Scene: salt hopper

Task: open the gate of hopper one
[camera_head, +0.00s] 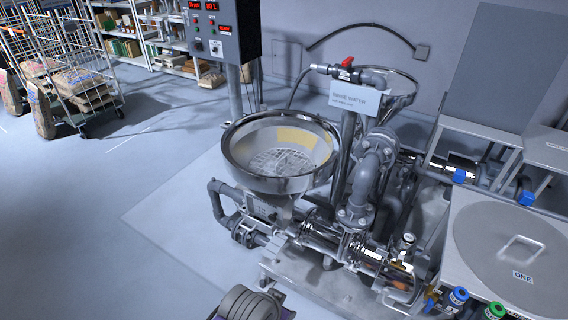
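A steel hopper (232,152) with a wide round rim stands in the middle of the view. Its open bowl shows a mesh grate and a yellowish band inside. Below its cone, a small fitting with a pale plate (262,209) sits above the pipework; I cannot tell whether this is the gate or how it stands. A second steel bowl (402,92) is partly hidden behind pipes. I see no number on either bowl. Neither gripper is in view; a grey ridged part of mine shows at the bottom edge, well below the front hopper.
Pipes and a pump skid (320,285) fill the space right of the hopper. A red-handled valve (347,63) and "RINSE WATER" sign (354,100) stand behind. A lidded tank marked "ONE" (515,250) is at right. A control box (224,35) is behind.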

